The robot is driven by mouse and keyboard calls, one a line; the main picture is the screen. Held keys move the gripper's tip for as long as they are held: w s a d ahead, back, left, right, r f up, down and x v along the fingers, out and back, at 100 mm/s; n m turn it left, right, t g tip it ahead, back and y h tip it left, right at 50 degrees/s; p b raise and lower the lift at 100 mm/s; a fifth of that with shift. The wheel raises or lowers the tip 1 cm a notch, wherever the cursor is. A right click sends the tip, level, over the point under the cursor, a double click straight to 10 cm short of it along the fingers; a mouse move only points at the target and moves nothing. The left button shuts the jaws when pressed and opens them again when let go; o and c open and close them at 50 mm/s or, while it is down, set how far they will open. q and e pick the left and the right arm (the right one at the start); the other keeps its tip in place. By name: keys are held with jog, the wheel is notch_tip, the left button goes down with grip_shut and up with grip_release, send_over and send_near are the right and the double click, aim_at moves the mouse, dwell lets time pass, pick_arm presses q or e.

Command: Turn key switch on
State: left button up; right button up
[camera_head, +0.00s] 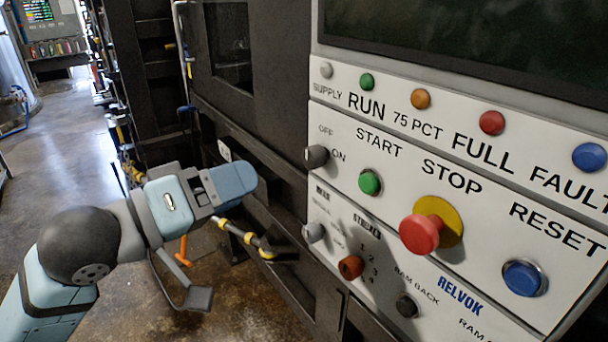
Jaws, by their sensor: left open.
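My right gripper does not show.
Close by are a green START button (369,182), a red STOP mushroom (420,234) on a yellow collar, a blue RESET button (523,278) and a red-brown selector (350,267). A dark machine frame stands behind my left arm. Open floor lies at left.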

aim_at(307, 159)
pick_arm(q)
jog(key=p+x, duration=0.2)
jog(key=x, duration=0.8)
jog(key=shift+w+d, duration=0.35)
jog(key=shift+w, duration=0.05)
jog(key=shift+c, duration=1.1)
jog(key=c, duration=0.7)
